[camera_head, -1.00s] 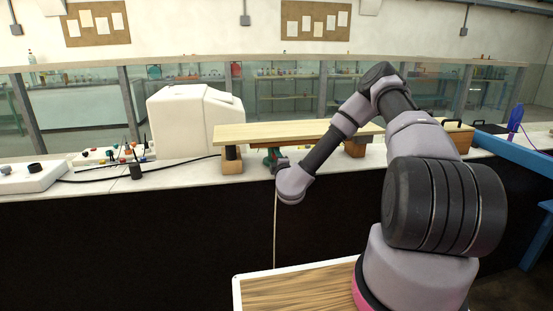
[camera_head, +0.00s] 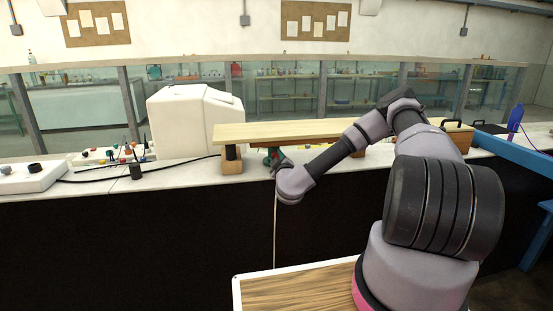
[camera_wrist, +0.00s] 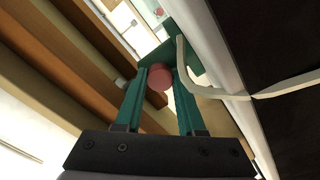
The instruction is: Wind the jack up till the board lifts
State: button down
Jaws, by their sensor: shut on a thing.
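The long pale wooden board (camera_head: 290,130) lies level along the bench in the head view, above wooden supports. The jack (camera_head: 271,157) is a small green form under the board; my wrist partly covers it. My gripper (camera_wrist: 159,82) reaches it from the front. In the wrist view its two green fingers are shut on a round red knob (camera_wrist: 159,76), which I take to be the jack's handle. Whether the board is clear of its supports cannot be told.
A wooden block (camera_head: 232,167) with a dark post stands under the board's left end. A white cabinet (camera_head: 190,118) stands behind left. A thin pale cord (camera_head: 275,230) hangs down the bench front; it crosses the wrist view (camera_wrist: 285,87). Small parts and cables lie left.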

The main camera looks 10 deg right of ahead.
dwell(0.4)
jog(key=c, duration=0.5)
grip_release()
jog(key=shift+s, duration=0.1)
jog(key=s, duration=1)
jog(key=shift+s, duration=0.3)
